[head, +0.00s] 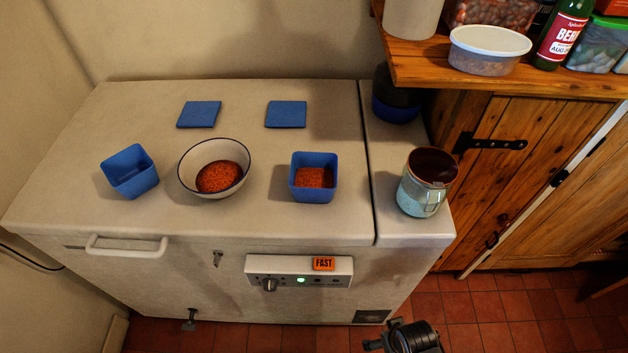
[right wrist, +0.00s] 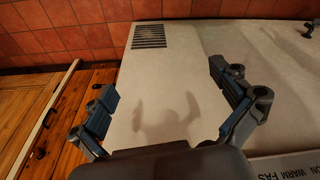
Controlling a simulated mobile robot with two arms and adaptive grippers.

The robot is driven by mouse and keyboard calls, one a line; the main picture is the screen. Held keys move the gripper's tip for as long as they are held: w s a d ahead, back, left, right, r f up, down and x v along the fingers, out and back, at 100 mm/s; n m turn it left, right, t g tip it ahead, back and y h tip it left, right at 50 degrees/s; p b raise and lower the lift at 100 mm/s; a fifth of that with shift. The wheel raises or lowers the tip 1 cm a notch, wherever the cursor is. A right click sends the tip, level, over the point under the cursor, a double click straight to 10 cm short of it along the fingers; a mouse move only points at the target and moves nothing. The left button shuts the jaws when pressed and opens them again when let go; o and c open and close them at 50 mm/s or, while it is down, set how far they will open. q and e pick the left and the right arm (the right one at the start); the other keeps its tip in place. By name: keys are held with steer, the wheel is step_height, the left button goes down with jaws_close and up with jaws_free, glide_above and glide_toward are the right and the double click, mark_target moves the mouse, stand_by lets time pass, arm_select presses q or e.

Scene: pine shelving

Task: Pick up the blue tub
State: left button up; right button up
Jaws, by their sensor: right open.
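One blue tub (head: 130,171) stands tilted-looking and seemingly empty at the left of the white chest top. A second blue tub (head: 314,190) stands right of centre and holds a red-orange food. Two flat blue lids (head: 199,114) (head: 286,114) lie behind them. My right gripper (right wrist: 168,108) is open with nothing between its fingers, in front of the chest's front face and away from both tubs. Part of my right arm shows at the bottom of the head view. My left gripper is in neither view.
A white bowl (head: 188,163) of red-orange food stands between the tubs. A blue-grey mug (head: 417,190) and a dark blue container (head: 397,100) stand on the right strip. A wooden shelf (head: 425,60) overhangs at the back right. The chest top's front edge is clear.

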mark_target(313, 196)
step_height(313, 196, up, 20)
steer(key=w+t, duration=0.1)
steer(key=w, duration=0.1)
steer(key=w+a+r+n+t+y, duration=0.2)
steer(key=w+a+r+t+y, duration=0.1)
steer(key=a, duration=0.4)
steer(key=w+a+r+n+t+y, duration=0.2)
steer(key=w+a+r+y, duration=0.15)
steer(key=a, duration=0.35)
steer(key=w+a+r+n+t+y, duration=0.1)
steer(key=w+a+r+t+y, duration=0.2)
steer(key=a, duration=0.5)
step_height(313, 196, up, 4)
steer(key=w+m+t+h, duration=0.3)
steer(key=t+h, duration=0.1)
steer(key=t, duration=0.3)
steer(key=d+f+m+h, duration=0.3)
steer(key=f+m+h, duration=0.1)
steer(key=h, duration=0.4)
steer(key=shift+g, duration=0.3)
steer(key=w, duration=0.4)
steer(key=w+d+p, duration=0.1)
steer(key=w, duration=0.2)
steer(key=shift+r, duration=0.15)
steer(key=w, duration=0.4)
steer(key=shift+w+d+p, duration=0.2)
steer(key=shift+w+p, duration=0.2)
steer(key=shift+w, duration=0.35)
